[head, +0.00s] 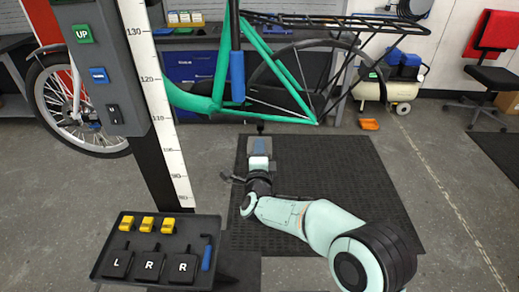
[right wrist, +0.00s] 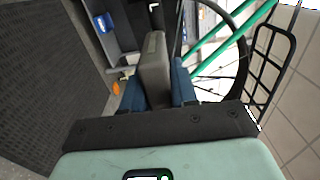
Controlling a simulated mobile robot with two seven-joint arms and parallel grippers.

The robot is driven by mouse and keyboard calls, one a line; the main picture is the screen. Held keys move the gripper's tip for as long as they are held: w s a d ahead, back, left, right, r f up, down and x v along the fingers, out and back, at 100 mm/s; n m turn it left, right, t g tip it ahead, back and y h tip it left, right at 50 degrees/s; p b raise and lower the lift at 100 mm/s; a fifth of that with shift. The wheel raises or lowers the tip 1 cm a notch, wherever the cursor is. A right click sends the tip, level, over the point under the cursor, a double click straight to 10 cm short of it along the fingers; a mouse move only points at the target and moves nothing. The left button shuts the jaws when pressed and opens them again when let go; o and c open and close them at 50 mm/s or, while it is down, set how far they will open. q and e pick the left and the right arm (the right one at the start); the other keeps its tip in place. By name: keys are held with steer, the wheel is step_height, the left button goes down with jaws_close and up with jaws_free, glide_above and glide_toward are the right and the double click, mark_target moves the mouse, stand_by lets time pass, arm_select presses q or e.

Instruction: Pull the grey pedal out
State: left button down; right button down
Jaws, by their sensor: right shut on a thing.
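The grey pedal (right wrist: 154,68) is a flat grey block between the two blue fingers of my right gripper (right wrist: 156,85) in the right wrist view. The fingers are shut on it, one on each side, and it sticks out past their tips. In the head view my right gripper (head: 260,146) is over the black mat, just below the green bike frame (head: 205,103). The pedal is hard to tell from the fingers there, and a small dark piece shows just beyond the tips. I cannot tell whether the pedal is joined to a crank. My left gripper is not in view.
A tray (head: 155,219) with yellow pieces, black blocks marked L and R and a blue-handled tool stands at the front left, beside the scaled post (head: 157,100). The black mat (head: 335,180) is otherwise clear. A small compressor (head: 388,88) and an orange piece (head: 369,124) lie behind right.

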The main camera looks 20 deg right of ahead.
steer(key=shift+b+v, duration=0.3)
steer(key=shift+v, duration=1.1)
steer(key=shift+s+a+f, duration=0.1)
steer(key=shift+s+f, duration=0.05)
